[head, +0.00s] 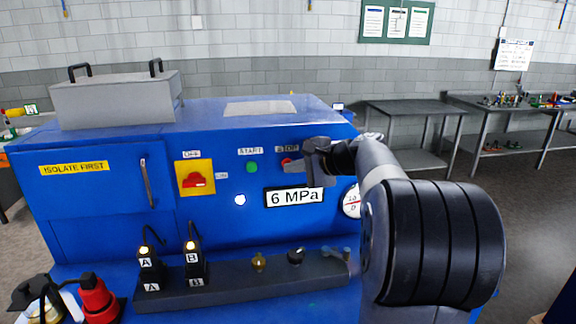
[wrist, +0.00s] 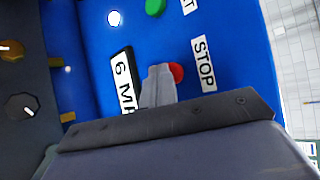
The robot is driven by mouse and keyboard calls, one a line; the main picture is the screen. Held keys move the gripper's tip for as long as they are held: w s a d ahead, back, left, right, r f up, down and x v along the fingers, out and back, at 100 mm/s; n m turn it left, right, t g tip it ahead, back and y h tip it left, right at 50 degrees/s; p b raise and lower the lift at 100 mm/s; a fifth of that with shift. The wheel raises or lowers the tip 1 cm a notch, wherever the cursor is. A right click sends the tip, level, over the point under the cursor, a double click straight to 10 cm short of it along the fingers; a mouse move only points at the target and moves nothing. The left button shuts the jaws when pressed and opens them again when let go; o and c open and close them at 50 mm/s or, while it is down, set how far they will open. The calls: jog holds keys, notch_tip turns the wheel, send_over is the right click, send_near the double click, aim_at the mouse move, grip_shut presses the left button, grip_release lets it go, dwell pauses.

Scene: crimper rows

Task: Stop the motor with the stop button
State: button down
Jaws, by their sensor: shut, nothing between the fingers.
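The red stop button (head: 286,161) is on the front of the blue machine, partly hidden by my gripper (head: 291,167). Its label above is partly covered in the head view. In the wrist view the red button (wrist: 177,71) shows beside the STOP label (wrist: 203,63). My closed, empty fingertips (wrist: 161,70) overlap the button's edge in that view; I cannot tell whether they touch it. The green start button (head: 252,167) is to the left under its START label (head: 250,151).
A red rotary switch (head: 195,179) on a yellow plate, a 6 MPa display (head: 294,197) and a round gauge (head: 351,202) share the panel. Below, a dark rail (head: 225,288) carries plugs A and B with lit tops and several knobs. Steel tables (head: 415,107) stand behind at right.

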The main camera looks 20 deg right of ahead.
dwell(0.5)
jog(key=shift+s+a+b, duration=0.2)
jog(key=shift+s+b, duration=0.25)
jog(key=shift+s, duration=0.35)
jog(key=s+b, duration=0.1)
jog(key=s, duration=0.1)
jog(key=s+a, duration=0.1)
jog(key=s, duration=0.2)
jog(key=shift+b, duration=0.4)
jog(key=shift+w, duration=0.2)
